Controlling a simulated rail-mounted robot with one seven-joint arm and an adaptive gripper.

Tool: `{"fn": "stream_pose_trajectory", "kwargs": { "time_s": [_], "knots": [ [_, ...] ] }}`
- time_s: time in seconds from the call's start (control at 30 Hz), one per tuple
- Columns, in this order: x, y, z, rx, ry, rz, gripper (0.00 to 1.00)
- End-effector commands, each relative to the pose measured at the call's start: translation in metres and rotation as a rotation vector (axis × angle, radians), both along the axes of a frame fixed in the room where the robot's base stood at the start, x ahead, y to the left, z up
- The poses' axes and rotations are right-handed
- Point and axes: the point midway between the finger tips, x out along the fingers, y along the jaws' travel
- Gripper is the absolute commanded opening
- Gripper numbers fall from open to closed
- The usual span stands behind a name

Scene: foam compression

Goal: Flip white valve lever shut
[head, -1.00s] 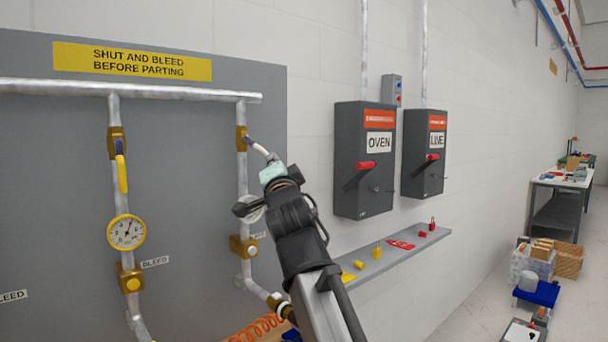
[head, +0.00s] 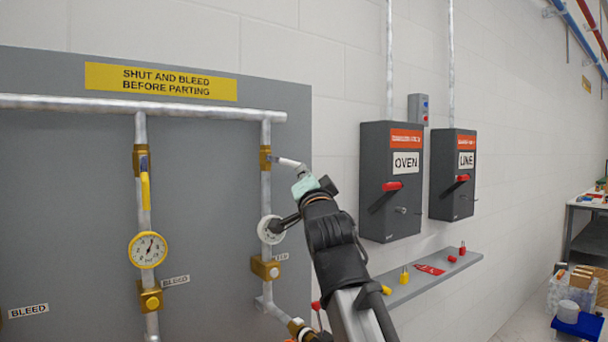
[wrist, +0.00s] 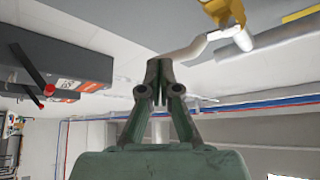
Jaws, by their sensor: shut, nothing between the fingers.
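The white valve lever (head: 290,162) sticks out to the right from a brass valve (head: 265,158) on the right-hand vertical pipe. It lies across the pipe, sloping slightly down toward its free end. In the wrist view the lever (wrist: 198,46) is a bent white bar running from the brass valve body (wrist: 222,12) down to my fingertips. My gripper (wrist: 159,72) is shut with nothing between its fingers. In the head view my gripper (head: 304,177) sits just under the lever's free end. The fingertips meet or overlap that end; I cannot tell whether they touch.
A white-faced gauge (head: 271,229) is on the same pipe, partly behind my arm. A yellow-handled valve (head: 145,190) and yellow gauge (head: 148,250) are at left. The OVEN box (head: 391,200) and LINE box (head: 453,195) stand right, above a shelf (head: 420,282) with padlocks.

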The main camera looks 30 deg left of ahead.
Motion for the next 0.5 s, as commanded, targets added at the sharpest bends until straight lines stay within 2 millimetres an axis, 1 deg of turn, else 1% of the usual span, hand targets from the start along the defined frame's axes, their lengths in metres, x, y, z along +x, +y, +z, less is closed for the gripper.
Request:
{"fn": "stream_pose_trajectory", "kwargs": {
  "time_s": [0.17, 0.5],
  "knots": [
    [-0.011, -0.022, -0.014, 0.001, -0.001, -0.003, 0.0],
    [-0.042, -0.074, -0.052, 0.002, -0.002, -0.005, 0.0]
  ]
}}
